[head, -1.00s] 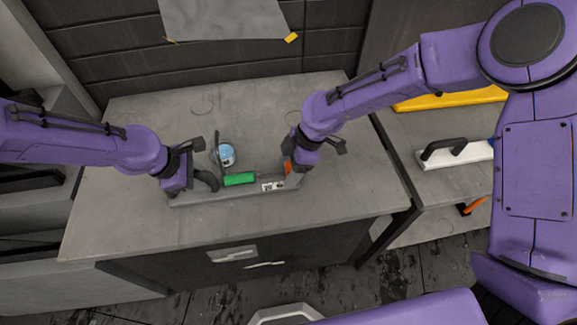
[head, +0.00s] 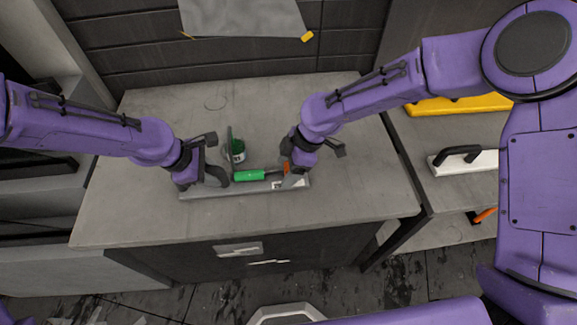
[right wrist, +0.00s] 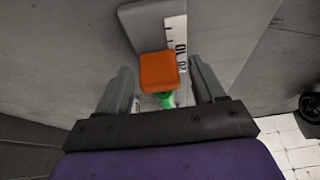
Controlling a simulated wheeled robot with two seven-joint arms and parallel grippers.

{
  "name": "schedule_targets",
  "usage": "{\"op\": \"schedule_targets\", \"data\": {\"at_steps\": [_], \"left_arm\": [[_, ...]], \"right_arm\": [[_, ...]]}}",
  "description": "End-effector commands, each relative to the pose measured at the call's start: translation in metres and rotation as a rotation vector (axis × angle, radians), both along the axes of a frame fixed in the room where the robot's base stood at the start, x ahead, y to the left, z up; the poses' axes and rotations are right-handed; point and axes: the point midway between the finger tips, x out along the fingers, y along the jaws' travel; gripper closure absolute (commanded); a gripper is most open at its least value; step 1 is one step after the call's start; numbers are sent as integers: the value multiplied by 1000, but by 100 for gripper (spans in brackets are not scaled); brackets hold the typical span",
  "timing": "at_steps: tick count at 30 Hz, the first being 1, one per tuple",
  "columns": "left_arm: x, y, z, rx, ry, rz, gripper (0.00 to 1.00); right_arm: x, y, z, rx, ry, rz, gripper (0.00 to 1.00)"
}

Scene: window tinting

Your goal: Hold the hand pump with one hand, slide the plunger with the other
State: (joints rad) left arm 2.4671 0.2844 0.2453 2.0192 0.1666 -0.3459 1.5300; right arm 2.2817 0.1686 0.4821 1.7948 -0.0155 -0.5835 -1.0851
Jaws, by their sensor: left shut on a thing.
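The hand pump has a green barrel (head: 249,176) lying lengthwise above a long grey tray (head: 240,190), and an orange plunger end (head: 287,168). My left gripper (head: 213,174) is shut on the pump's left end, at a dark curved part; the fingers hide most of the grip. My right gripper (head: 292,172) is at the orange end. In the right wrist view, the orange block (right wrist: 158,72) sits between the two spread fingers with gaps on both sides. A bit of green shows below it. A round dark green gauge-like piece (head: 238,150) with a white mark stands behind the barrel.
The grey worktop (head: 150,215) is clear around the pump. To the right, a lower shelf holds a white board with a black handle (head: 460,154) and a yellow item (head: 455,106). A grey sheet (head: 240,18) hangs on the back wall.

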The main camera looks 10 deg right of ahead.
Motion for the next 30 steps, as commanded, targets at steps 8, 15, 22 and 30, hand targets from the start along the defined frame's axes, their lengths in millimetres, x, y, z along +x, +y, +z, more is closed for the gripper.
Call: {"op": "schedule_targets", "data": {"at_steps": [8, 15, 22, 30], "left_arm": [[0, 0, 0, 0, -1, 0, 100], [0, 0, 0, 1, -1, 1, 100], [0, 1, 0, 1, -1, 1, 100], [0, 0, 0, 1, -1, 1, 100]], "right_arm": [[1, -2, 3, 0, -1, 0, 32], [2, -21, 50, 2, -6, -1, 32], [1, -40, 97, 2, -3, -1, 32], [0, -46, 111, -1, 0, 0, 32]]}}
